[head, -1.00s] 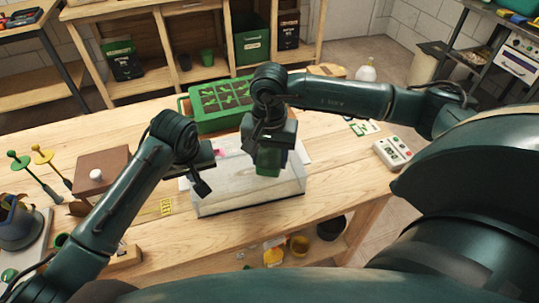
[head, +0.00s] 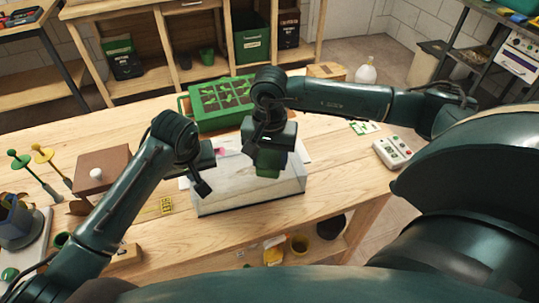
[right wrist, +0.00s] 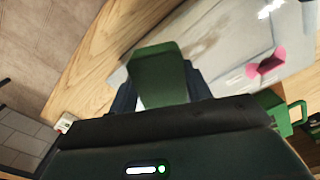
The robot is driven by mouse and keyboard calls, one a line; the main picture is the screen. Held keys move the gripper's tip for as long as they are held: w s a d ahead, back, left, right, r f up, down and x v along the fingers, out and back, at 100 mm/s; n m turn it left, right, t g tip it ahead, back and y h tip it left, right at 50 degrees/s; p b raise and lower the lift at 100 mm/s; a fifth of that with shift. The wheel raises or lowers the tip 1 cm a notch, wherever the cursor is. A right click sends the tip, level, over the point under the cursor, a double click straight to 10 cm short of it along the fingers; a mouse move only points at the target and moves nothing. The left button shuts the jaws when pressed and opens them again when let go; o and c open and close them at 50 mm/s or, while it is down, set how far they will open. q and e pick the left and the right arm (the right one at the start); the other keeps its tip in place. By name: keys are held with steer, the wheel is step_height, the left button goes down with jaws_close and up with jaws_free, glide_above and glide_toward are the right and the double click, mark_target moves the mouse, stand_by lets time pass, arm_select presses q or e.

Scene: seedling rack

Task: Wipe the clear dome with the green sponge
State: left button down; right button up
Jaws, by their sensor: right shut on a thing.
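The clear dome (head: 235,190) is a box-shaped cover on the wooden table, in front of my arms. My right gripper (head: 268,153) is shut on the green sponge (head: 268,168) and holds it pointing down over the dome's right part. In the right wrist view the sponge (right wrist: 157,72) juts out between the fingers, with the dome (right wrist: 222,25) behind it and a brownish smear on the dome. I cannot tell whether the sponge touches the dome. My left gripper (head: 207,170) hangs by the dome's left end; its fingers are unclear.
A green seedling tray (head: 205,122) stands behind the dome. A brown box (head: 103,172) with a white knob is at the left. A control box (head: 392,152) lies at the right. A pink patch (right wrist: 266,63) shows near the dome's edge. The table's front right is clear.

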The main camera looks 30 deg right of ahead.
steer(key=shift+f, duration=0.85)
